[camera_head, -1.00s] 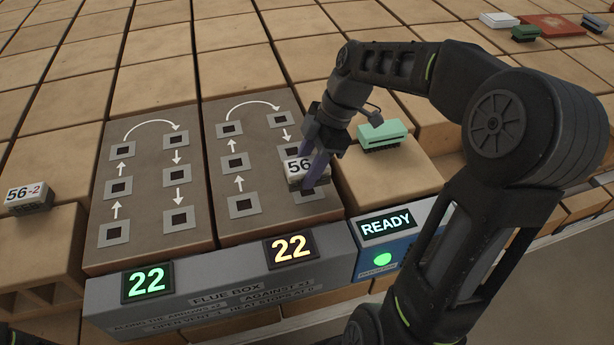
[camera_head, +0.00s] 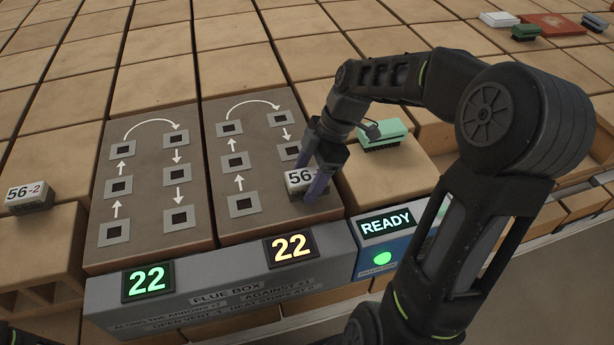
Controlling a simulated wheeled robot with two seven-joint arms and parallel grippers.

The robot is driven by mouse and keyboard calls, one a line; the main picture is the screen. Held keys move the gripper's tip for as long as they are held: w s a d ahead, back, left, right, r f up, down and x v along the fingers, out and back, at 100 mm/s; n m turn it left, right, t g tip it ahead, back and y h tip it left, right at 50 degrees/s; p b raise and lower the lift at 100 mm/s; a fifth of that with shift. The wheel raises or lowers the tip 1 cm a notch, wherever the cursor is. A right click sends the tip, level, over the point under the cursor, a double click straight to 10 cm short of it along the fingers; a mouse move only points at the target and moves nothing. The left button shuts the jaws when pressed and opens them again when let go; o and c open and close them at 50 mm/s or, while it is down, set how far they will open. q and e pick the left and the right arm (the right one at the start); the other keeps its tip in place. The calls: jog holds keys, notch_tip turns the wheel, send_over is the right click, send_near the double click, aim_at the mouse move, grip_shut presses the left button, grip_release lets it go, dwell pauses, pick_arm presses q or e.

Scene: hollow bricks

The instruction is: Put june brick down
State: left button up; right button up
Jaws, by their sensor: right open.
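A white-topped brick marked 56 (camera_head: 298,180), the rest of its label hidden by a finger, is at the lower right socket of the right arrow panel (camera_head: 262,205). It covers that socket and looks level; I cannot tell how fully it is seated. My right gripper (camera_head: 309,178) is open, its purple fingers on either side of the brick. Which brick is the june brick I cannot tell from the label. Another brick marked 56-2 (camera_head: 28,195) sits on a tan block at the far left.
The left arrow panel (camera_head: 149,215) has bare sockets. A grey box (camera_head: 215,300) in front shows two 22 displays. A READY unit (camera_head: 390,240) with a green button stands beside it. A mint-green brick (camera_head: 384,134) lies behind my right gripper. Several small bricks and a red plate (camera_head: 556,25) are far right.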

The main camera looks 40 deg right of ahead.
jog(key=v, duration=1.2)
dwell(1.1)
